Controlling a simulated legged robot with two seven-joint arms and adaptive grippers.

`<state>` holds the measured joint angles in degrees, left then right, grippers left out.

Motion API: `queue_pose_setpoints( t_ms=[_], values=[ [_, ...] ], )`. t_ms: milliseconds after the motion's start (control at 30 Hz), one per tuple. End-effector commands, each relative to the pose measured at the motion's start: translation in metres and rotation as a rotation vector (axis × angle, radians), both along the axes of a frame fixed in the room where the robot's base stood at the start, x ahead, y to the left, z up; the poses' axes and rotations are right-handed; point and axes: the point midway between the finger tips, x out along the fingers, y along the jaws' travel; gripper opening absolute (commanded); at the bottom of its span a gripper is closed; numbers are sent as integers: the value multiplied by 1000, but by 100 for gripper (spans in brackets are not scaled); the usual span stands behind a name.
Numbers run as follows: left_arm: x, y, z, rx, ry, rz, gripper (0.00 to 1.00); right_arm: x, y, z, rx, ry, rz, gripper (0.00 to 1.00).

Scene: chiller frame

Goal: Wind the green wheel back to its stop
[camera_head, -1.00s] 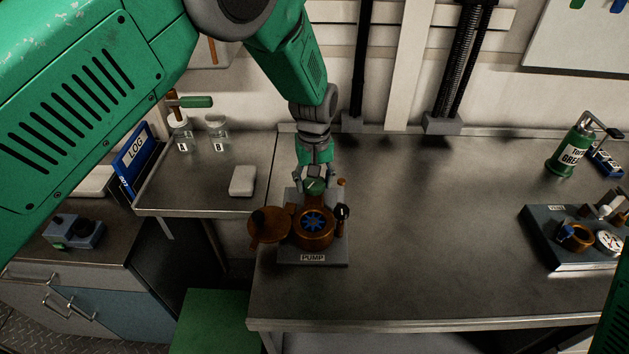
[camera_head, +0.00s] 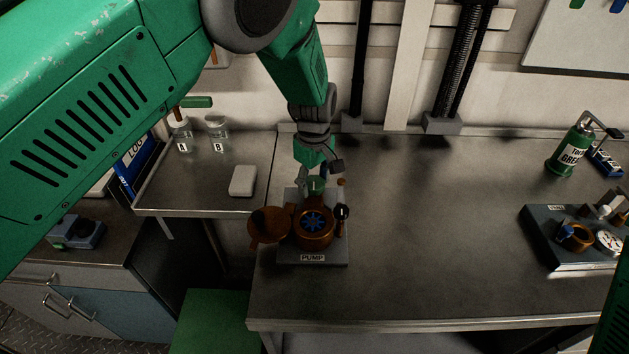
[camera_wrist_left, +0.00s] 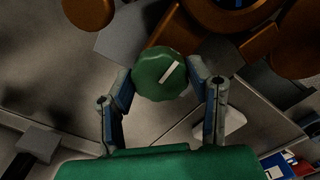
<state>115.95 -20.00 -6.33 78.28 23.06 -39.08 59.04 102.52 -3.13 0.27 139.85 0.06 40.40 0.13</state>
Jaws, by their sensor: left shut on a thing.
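The green wheel (camera_head: 316,186) sits at the back of the pump unit, behind its round copper-coloured body. In the left wrist view the wheel (camera_wrist_left: 158,76) is round with a scalloped rim and has a white line on its face, slanting to the upper right. My left gripper (camera_head: 318,181) comes down on it from behind. In the left wrist view the gripper's fingers (camera_wrist_left: 161,78) stand on either side of the wheel, shut on its rim. My right gripper is out of view.
The pump's grey base plate (camera_head: 313,257) stands near the bench's left edge. An open copper-coloured lid (camera_head: 268,225) is on its left, and a small dark-knobbed part (camera_head: 342,212) on its right. The bench (camera_head: 430,240) is clear to the right, up to a gauge unit (camera_head: 575,255).

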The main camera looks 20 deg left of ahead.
Motion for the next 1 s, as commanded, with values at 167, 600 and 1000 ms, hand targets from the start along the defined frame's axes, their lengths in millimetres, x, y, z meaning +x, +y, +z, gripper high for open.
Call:
queue_pose_setpoints(
  t_ms=[167,600,1000],
  values=[
    [6,0,5,-1,-17,7,17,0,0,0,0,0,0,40],
    [3,0,3,-1,-10,6,66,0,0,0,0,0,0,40],
    [3,-1,32,-1,-10,5,66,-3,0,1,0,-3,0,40]
  ],
)
